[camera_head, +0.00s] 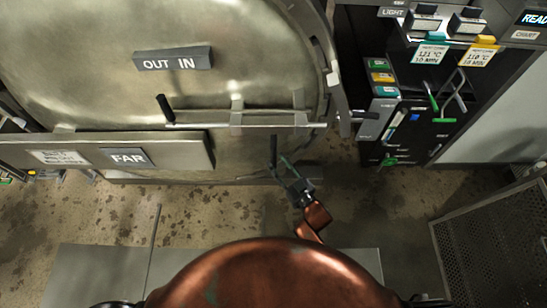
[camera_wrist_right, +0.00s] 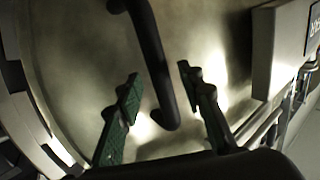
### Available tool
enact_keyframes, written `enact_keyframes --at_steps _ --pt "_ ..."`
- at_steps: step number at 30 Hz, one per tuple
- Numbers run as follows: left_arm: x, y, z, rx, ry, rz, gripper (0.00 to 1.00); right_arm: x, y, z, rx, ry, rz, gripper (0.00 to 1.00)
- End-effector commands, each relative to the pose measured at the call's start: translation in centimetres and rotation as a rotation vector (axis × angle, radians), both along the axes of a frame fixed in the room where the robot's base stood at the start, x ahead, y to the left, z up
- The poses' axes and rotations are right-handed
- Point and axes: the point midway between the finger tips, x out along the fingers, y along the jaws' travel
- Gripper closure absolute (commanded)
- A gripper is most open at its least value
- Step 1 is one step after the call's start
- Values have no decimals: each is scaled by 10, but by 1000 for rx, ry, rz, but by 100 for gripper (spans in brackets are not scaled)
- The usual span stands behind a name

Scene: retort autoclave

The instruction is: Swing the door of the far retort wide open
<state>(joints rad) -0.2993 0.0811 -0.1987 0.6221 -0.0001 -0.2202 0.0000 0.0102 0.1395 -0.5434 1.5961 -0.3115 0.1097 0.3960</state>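The far retort's door (camera_head: 90,75) is a large round metal face marked OUT IN, above a plate reading FAR (camera_head: 127,156). It looks closed; its full rim is not in view. A black-tipped lever (camera_head: 166,108) sits on a horizontal bar across it. My right gripper (camera_head: 283,165) is near the door's lower right edge. In the right wrist view, its two green fingers (camera_wrist_right: 165,92) are open, with a black bar handle (camera_wrist_right: 152,55) running between them. Neither finger clearly touches it. My left gripper is not in view.
A dark control panel (camera_head: 400,115) with coloured tags and a green-handled tool (camera_head: 443,119) stands to the right of the door. A perforated metal box (camera_head: 495,240) is at the lower right. Wet-spotted floor (camera_head: 200,205) lies open before the retort.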

Motion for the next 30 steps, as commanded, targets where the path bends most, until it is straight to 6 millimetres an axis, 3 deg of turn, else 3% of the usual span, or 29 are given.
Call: enact_keyframes --at_steps 6,17,30 --pt "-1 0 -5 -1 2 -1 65 21 14 -1 0 1 0 65" --pt "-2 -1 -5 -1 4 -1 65 26 17 -1 0 2 -1 65" --pt "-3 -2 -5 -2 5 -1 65 25 17 -1 0 2 -1 95"
